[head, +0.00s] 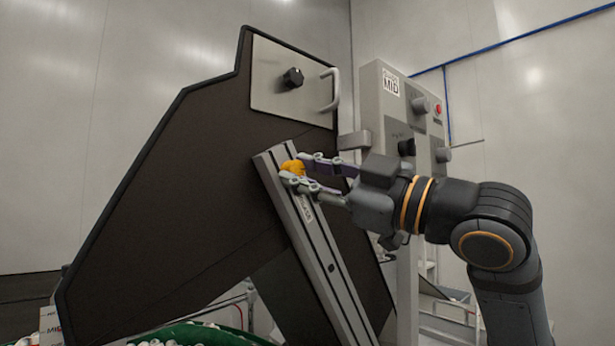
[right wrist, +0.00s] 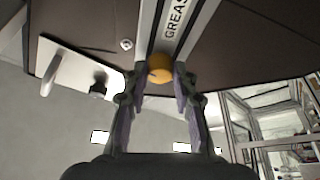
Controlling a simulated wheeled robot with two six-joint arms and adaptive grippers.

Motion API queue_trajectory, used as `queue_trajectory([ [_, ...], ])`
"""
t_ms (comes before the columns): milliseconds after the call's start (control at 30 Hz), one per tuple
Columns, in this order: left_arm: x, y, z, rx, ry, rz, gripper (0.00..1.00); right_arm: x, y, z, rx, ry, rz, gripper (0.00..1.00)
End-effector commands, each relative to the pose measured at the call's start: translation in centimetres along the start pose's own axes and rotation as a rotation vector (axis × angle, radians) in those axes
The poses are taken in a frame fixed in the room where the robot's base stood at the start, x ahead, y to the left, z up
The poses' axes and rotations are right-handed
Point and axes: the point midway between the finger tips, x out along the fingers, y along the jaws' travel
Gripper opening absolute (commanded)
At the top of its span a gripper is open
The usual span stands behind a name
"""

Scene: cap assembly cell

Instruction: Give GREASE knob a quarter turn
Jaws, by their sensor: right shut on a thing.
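The GREASE knob is a yellow-orange knob (head: 293,167) on a grey rail (head: 318,240) that runs down a dark panel. It also shows in the right wrist view (right wrist: 160,66), just below the rail's GREASE lettering. My right gripper (head: 298,170) reaches in from the right and is shut on the yellow knob, with one finger on each side of it. In the right wrist view the fingertips (right wrist: 160,80) flank the knob. The knob's turn angle is hard to read. My left gripper is not in view.
A light plate (head: 265,85) with a black knob (head: 293,78) and a handle (head: 331,90) sits above on the dark panel. A grey control box (head: 375,105) with several knobs and a red button (head: 438,110) stands behind my right arm. A green bin (head: 200,335) is at the bottom.

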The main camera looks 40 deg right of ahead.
Motion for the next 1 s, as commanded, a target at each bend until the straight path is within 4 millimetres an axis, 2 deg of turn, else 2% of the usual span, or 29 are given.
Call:
queue_trajectory([
  [300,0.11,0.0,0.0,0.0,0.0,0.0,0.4,0.01,-0.29,0.09,0.113,-0.003,0.042,0.0],
  [867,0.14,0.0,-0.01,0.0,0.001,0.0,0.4,0.01,-0.36,0.12,0.137,-0.005,0.051,0.0],
  [900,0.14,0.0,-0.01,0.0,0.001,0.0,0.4,0.01,-0.36,0.12,0.137,-0.005,0.051,0.32],
  [1000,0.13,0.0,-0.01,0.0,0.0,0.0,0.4,0.01,-0.33,0.1,0.137,-0.004,0.052,0.45],
])
